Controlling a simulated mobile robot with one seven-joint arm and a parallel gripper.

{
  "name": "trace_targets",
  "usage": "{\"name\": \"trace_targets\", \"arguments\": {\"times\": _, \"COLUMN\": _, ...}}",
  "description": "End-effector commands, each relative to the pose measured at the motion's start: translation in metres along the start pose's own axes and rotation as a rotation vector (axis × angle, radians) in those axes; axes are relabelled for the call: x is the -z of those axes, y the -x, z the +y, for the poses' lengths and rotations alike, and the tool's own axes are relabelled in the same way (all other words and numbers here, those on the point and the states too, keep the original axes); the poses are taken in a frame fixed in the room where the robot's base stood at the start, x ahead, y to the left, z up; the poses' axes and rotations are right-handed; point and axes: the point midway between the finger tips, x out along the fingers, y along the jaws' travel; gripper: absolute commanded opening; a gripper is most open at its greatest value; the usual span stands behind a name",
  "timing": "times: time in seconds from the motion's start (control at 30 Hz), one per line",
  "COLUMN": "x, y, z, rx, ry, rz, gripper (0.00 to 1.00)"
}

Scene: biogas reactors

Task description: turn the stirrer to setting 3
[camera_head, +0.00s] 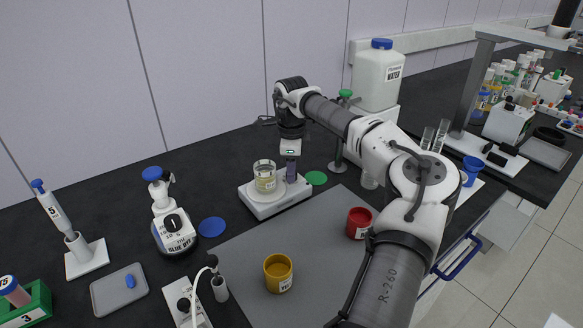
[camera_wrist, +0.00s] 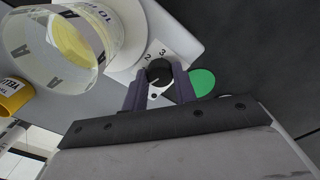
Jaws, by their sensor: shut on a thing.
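The stirrer (camera_head: 262,209) is a white unit with a round plate, on the black bench behind the grey mat. A glass beaker (camera_head: 265,178) with pale yellow liquid stands on its plate. My gripper (camera_head: 291,174) reaches down at the stirrer's right end. In the wrist view my gripper (camera_wrist: 159,78) has its two dark fingers on either side of the stirrer's black knob (camera_wrist: 158,71) and is shut on it. The numbers 2 and 3 show on the white dial beside the knob. The fingers hide part of the dial, and I cannot tell which setting the knob points to.
A green disc (camera_head: 316,178) lies close right of the stirrer, a blue disc (camera_head: 212,227) to its left. A yellow cup (camera_head: 278,272) and a red cup (camera_head: 359,222) stand on the grey mat (camera_head: 320,270). A white water container (camera_head: 378,75) stands behind my arm.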

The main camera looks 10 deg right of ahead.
Motion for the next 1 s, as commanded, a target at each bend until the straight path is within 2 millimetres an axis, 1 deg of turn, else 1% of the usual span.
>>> {"name": "trace_targets", "arguments": {"times": 1.0, "x": 0.0008, "y": 0.0004, "z": -0.0003, "rx": 0.002, "ry": -0.967, "rz": 0.002, "gripper": 0.05}}
